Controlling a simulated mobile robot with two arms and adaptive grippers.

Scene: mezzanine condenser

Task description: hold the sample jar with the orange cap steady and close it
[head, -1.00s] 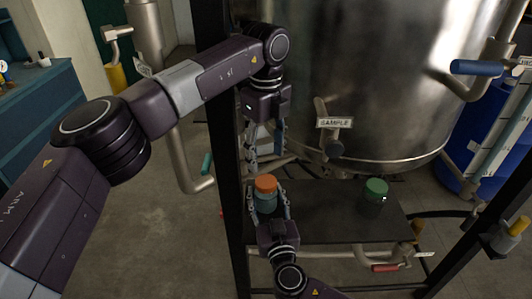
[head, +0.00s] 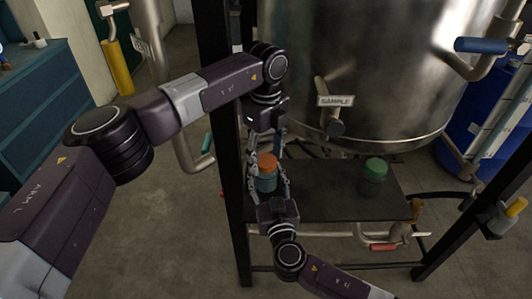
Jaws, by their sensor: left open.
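The sample jar (head: 267,183) has a bluish body and stands on the dark shelf under the steel tank. Its orange cap (head: 267,159) sits on top; I cannot tell how tightly. My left gripper (head: 266,153) comes down from above, open, with its fingers on either side of the cap. My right gripper (head: 270,186) reaches in from the front, low down, with its fingers along both sides of the jar body and shut on it. The fingers partly hide the jar.
A green-capped jar (head: 374,177) stands to the right on the same shelf (head: 325,205). The steel tank (head: 370,70) with its SAMPLE tag (head: 336,101) and valve is close behind. Black frame posts flank the shelf. A pipe with a red handle (head: 383,247) runs below the front edge.

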